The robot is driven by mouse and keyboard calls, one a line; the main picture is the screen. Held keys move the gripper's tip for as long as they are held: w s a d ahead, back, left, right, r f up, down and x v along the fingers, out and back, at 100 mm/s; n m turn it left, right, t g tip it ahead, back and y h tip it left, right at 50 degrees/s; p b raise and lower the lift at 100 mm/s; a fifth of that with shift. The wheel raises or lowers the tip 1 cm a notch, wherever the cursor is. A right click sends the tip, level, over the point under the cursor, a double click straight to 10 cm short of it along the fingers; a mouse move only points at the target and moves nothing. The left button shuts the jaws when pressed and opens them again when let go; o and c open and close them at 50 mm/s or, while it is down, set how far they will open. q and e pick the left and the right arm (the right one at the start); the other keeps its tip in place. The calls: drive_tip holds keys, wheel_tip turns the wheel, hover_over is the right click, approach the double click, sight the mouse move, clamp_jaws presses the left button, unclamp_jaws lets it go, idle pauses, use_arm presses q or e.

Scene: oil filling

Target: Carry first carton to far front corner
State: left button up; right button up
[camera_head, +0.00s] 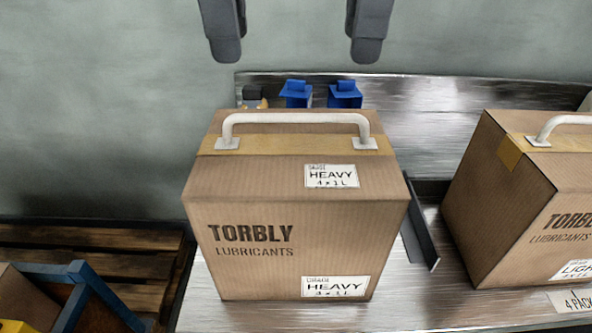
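A brown carton (295,230) with "TORBLY LUBRICANTS" on its front and "HEAVY" labels stands upright on a metal surface (440,300), near the middle. A pale handle (295,119) arches over its top. A second carton (497,200) with a "LIGHT" label stands at the right, partly cut off. I cannot tell which is the first carton.
A dark upright strip (420,235) stands between the cartons. Two small blue pieces (296,93) show behind the heavy carton. At the lower left are a slatted wooden platform (90,245) and a blue frame (78,290).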

sight(244, 117)
use_arm(q)
drive_tip(key=f, duration=0.4)
drive_tip(key=w+f, duration=0.1)
drive_tip(key=f, duration=0.3)
drive_tip(key=w+f, duration=0.1)
drive_tip(key=f, duration=0.3)
drive_tip(key=shift+w+f, duration=0.2)
drive_tip(key=shift+f, duration=0.05)
use_arm(e)
drive_tip(key=f, duration=0.4)
drive_tip(key=w+f, duration=0.1)
drive_tip(key=f, duration=0.3)
drive_tip(key=w+f, duration=0.1)
drive_tip(key=f, duration=0.3)
drive_tip(key=shift+w+f, duration=0.2)
drive_tip(key=shift+f, duration=0.1)
use_arm(q)
clamp_jaws()
use_arm(e)
clamp_jaws()
use_arm(q)
drive_tip(key=shift+w, duration=0.1)
drive_tip(key=shift+r, duration=0.3)
use_arm(e)
drive_tip(key=shift+r, duration=0.35)
use_arm(q)
drive_tip(key=shift+w, duration=0.15)
use_arm(e)
drive_tip(key=shift+w, duration=0.15)
